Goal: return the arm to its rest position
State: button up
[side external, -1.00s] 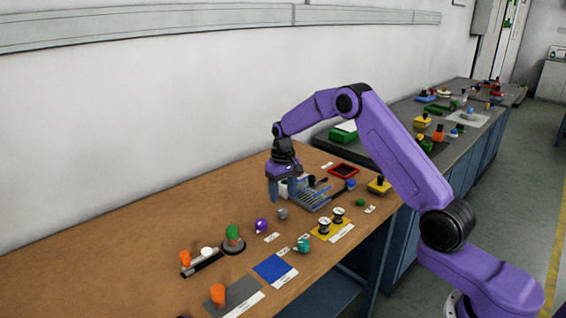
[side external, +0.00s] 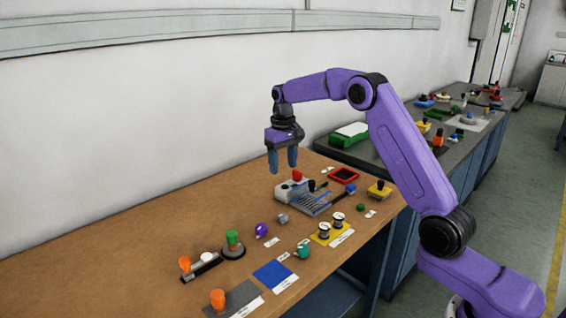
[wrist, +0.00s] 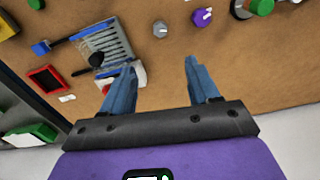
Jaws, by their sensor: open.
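My gripper (side external: 283,161) has two blue fingers that point down. In the side external view it hangs above the back part of the brown table (side external: 120,240), clear of the objects below. In the wrist view the fingers (wrist: 160,78) are apart with only bare table between them, so the gripper is open and empty. My purple arm is raised and bent over the table from the right.
Below and near the fingers are a white block (side external: 284,193) and a slotted grey rack (side external: 312,203). A red tray (side external: 343,174), a purple knob (side external: 261,230) and a yellow plate with two spools (side external: 325,236) lie around. The air around the gripper is free.

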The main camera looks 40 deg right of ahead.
jog(key=shift+a, duration=0.1)
jog(key=s+a+r+n, duration=0.2)
jog(key=s+a+n, duration=0.1)
jog(key=s+a, duration=0.55)
jog(key=s+a+r+n, duration=0.2)
jog(key=s+a+n, duration=0.2)
jog(key=s+a, duration=0.45)
jog(key=s+d+f+n, duration=0.2)
jog(key=s+n, duration=0.1)
jog(key=s, duration=1)
jog(key=s+d+f+n, duration=0.2)
jog(key=s+d+n, duration=0.1)
jog(key=s, duration=1.1)
jog(key=shift+d+n, duration=0.15)
jog(key=shift+n, duration=0.25)
